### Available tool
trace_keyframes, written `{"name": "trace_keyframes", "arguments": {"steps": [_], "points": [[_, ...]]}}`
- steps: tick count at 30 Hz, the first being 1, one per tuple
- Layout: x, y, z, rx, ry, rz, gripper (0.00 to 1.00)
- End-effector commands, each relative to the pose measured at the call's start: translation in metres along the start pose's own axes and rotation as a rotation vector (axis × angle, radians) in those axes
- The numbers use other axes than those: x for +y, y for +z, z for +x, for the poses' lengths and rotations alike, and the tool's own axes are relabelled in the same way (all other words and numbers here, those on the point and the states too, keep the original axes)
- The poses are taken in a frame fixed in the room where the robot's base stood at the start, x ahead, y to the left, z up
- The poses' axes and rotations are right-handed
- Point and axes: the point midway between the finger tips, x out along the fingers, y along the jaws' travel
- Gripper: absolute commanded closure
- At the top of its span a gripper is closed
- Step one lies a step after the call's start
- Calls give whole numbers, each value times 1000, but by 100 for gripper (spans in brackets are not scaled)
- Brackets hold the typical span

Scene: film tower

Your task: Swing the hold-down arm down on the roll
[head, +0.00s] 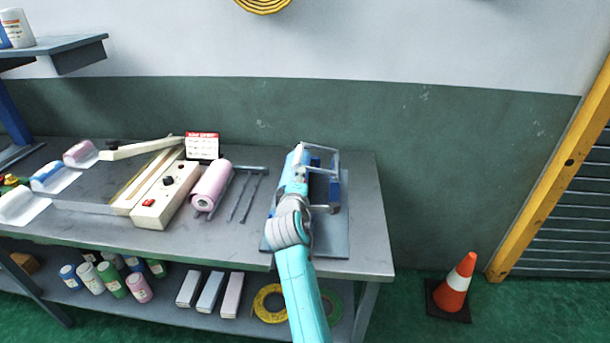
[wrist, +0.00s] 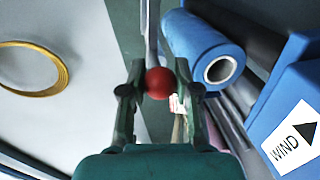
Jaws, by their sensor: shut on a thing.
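My gripper (wrist: 157,84) has its two fingers on either side of a red ball knob (wrist: 159,83) and is shut on it. The knob sits at the end of a grey bar, the hold-down arm (wrist: 151,32), which runs up out of the wrist picture. A blue roll (wrist: 203,50) with a hollow core lies just right of the bar. Whether bar and roll touch cannot be told. In the head view my gripper (head: 299,166) is over the machine with a grey metal frame (head: 322,149) at the bench's right end; my arm hides the knob there.
A blue housing marked WIND (wrist: 292,115) stands right of the roll in the wrist view. On the bench (head: 360,240), a pink roll (head: 210,187) and a cream sealer (head: 165,195) lie left of the machine. A traffic cone (head: 459,283) stands on the floor at right.

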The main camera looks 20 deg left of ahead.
Motion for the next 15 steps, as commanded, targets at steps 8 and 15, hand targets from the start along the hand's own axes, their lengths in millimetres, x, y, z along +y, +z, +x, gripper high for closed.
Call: {"name": "trace_keyframes", "arguments": {"steps": [8, 15], "points": [[-14, -2, 2, -23, -1, -133, 100], [-18, -3, 3, -31, 0, -178, 100]]}}
